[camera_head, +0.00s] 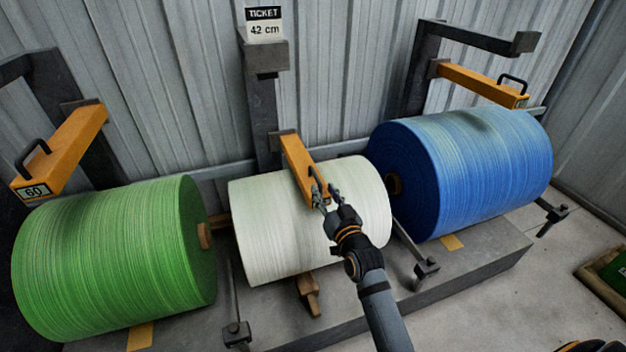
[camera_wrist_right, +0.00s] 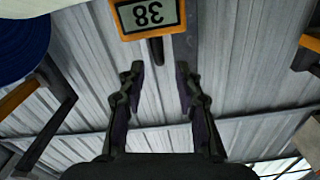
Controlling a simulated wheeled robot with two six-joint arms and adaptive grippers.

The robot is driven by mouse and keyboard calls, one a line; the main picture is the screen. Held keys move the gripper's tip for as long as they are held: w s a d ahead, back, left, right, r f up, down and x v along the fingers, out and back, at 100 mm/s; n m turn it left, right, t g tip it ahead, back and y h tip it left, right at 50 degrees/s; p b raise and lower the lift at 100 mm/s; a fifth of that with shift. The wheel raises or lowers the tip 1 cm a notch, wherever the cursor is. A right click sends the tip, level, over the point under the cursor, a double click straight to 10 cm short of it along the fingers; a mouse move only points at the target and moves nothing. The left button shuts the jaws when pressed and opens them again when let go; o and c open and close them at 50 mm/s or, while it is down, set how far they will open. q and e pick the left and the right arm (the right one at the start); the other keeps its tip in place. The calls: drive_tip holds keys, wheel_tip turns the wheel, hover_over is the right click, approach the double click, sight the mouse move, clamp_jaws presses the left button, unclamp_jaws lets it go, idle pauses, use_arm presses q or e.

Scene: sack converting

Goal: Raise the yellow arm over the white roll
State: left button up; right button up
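The white roll (camera_head: 270,235) lies on its stand in the middle of the head view. The yellow arm (camera_head: 297,160) reaches from the grey post behind out over the top of this roll, with a dark handle (camera_head: 314,180) at its near end. In the right wrist view the yellow arm's end (camera_wrist_right: 150,32) carries an upside-down display reading 38. The handle (camera_wrist_right: 156,52) shows there just ahead of the fingertips. My right gripper (camera_head: 325,193) is open at the handle; its fingers (camera_wrist_right: 160,75) are spread with nothing clearly between them. My left gripper is not in view.
A ticket (camera_head: 264,24) reading 42 cm sits on the middle post. A green roll (camera_head: 115,260) with a yellow arm (camera_head: 62,150) marked 60 stands left. A blue roll (camera_head: 470,170) with another yellow arm (camera_head: 480,84) stands right. The floor at front right is mostly clear.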

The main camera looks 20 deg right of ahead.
sight(317, 176)
drive_tip(key=w+b, duration=0.1)
drive_tip(key=w, duration=0.5)
drive_tip(key=shift+w+a+f+b, duration=0.1)
drive_tip(key=shift+w+f+b, duration=0.05)
drive_tip(key=shift+w+b, duration=0.25)
drive_tip(key=shift+w, duration=0.6)
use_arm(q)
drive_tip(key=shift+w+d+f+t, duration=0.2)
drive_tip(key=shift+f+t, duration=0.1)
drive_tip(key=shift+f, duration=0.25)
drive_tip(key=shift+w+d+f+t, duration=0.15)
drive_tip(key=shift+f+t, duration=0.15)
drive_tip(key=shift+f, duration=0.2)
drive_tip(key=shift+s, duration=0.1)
use_arm(e)
drive_tip(key=shift+c, duration=0.2)
clamp_jaws()
